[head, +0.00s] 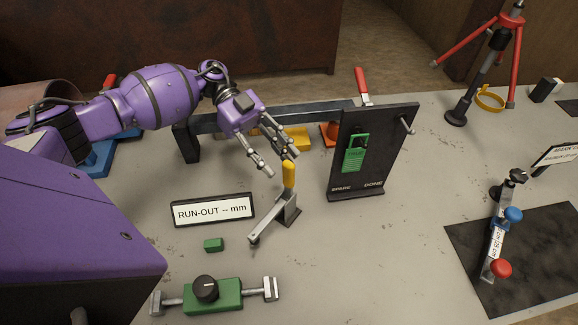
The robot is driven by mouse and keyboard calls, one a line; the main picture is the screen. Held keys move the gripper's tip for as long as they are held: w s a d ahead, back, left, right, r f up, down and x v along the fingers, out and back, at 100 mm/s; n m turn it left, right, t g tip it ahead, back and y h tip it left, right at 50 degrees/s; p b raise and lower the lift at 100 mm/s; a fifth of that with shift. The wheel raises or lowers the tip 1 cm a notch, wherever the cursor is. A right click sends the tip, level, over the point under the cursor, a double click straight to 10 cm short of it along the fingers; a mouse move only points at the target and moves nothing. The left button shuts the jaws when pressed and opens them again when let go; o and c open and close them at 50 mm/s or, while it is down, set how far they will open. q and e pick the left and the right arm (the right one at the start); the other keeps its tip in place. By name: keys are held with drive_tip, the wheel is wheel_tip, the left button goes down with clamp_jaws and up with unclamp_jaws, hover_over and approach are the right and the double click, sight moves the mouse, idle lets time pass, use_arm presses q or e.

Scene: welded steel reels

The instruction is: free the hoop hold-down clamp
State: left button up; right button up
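A small toggle clamp with a yellow handle (289,175) stands on the grey bench in the head view; I take it to be the hold-down clamp. Its handle is upright. Its metal bar (268,229) slopes down to the lower left, ending in a small tip near the bench. I see no hoop under that tip. My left gripper (280,163) comes in from the upper left, with its fingers spread and pointing down at the top of the handle. The fingertips are close to the handle; whether they touch it I cannot tell. My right gripper is out of view.
A "RUN-OUT -- mm" sign (213,210) and a green block (213,245) lie left of the clamp. A green fixture with a black knob (206,289) is in front. A black board (372,150) stands close right. Bench right of the clamp's front is clear.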

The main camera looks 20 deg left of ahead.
sight(288, 173)
use_arm(q)
drive_tip(key=shift+p+x, duration=0.45)
drive_tip(key=shift+x, duration=1.75)
drive_tip(key=shift+w, duration=0.1)
clamp_jaws()
